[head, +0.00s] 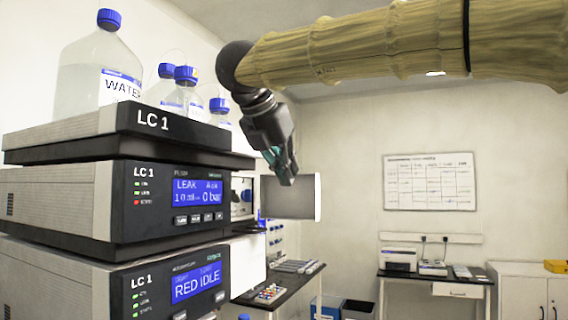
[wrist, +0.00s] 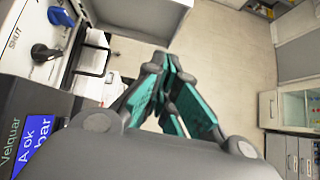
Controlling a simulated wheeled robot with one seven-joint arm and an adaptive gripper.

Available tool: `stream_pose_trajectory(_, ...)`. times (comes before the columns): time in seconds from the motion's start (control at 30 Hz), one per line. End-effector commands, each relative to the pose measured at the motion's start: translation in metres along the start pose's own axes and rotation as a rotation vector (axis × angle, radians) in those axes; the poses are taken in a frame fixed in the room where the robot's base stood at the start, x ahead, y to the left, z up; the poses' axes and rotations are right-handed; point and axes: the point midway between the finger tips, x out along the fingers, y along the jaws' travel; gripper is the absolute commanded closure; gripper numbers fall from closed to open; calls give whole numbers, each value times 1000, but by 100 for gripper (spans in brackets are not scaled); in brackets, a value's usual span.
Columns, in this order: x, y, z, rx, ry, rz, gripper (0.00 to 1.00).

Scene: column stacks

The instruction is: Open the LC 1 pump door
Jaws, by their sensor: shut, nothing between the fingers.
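A grey panel with a pale outer edge, which looks like the pump door (head: 290,197), stands out to the right of the bay, swung open. My gripper (head: 287,178) points down at this panel's upper edge; I cannot tell whether they touch. In the wrist view my gripper (wrist: 165,65) has its fingers together, holding nothing.
Bottles, including a water bottle (head: 98,70), stand on the tray (head: 130,122) atop the stack. A bench (head: 290,285) with small items lies behind. Open floor (wrist: 225,80) shows beyond my fingers.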

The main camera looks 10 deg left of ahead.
Motion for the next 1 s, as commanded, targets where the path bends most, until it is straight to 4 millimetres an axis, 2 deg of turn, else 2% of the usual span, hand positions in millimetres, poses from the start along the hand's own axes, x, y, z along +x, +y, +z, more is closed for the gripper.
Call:
stream_pose_trajectory(0.4,68,1,2,-4,1,0,100)
stream_pose_trajectory(0.63,86,3,23,-3,-1,2,100)
stream_pose_trajectory(1.0,94,3,28,-4,-1,2,100)
